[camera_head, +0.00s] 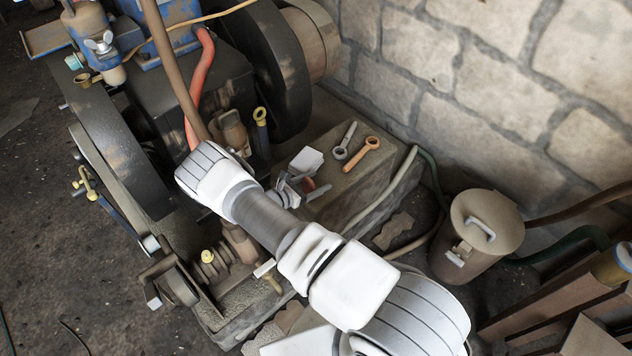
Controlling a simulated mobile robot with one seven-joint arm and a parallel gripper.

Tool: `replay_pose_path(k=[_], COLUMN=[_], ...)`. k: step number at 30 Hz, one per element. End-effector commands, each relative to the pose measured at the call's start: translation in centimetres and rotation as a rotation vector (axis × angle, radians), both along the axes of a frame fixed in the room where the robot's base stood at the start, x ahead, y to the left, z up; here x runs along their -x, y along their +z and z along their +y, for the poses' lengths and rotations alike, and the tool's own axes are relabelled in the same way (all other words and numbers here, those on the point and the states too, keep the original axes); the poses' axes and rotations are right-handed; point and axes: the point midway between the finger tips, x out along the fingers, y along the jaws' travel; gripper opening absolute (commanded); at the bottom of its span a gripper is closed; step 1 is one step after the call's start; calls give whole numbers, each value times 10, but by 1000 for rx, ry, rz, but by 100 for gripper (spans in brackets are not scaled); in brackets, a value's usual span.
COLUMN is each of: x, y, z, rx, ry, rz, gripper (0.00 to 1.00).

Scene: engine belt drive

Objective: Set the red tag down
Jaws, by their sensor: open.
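My arm reaches from the lower right up to a white striped joint over the engine's base. A small reddish piece (309,184) lies beside the arm on the stone ledge, among grey metal parts, partly covered. It may be the red tag, but it is too small and crowded to be sure. No other tag-like red thing shows clearly.
A white block (307,160), a grey spanner (345,140) and an orange spanner (361,153) lie on the ledge. A red hose (200,85) and a dark flywheel (275,70) stand behind. A lidded bin (478,235) stands right, by the stone wall.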

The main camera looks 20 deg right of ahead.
Motion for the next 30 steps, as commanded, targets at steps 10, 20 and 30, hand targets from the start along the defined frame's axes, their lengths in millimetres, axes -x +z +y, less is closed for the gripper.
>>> replay_pose_path(k=[10, 20, 30], x=[16, 38, 39], y=[19, 36, 68], z=[43, 96, 106], rx=[-1, 0, -65], ry=[4, 2, -82], rz=[-1, 0, -45], gripper=[74, 74, 74])
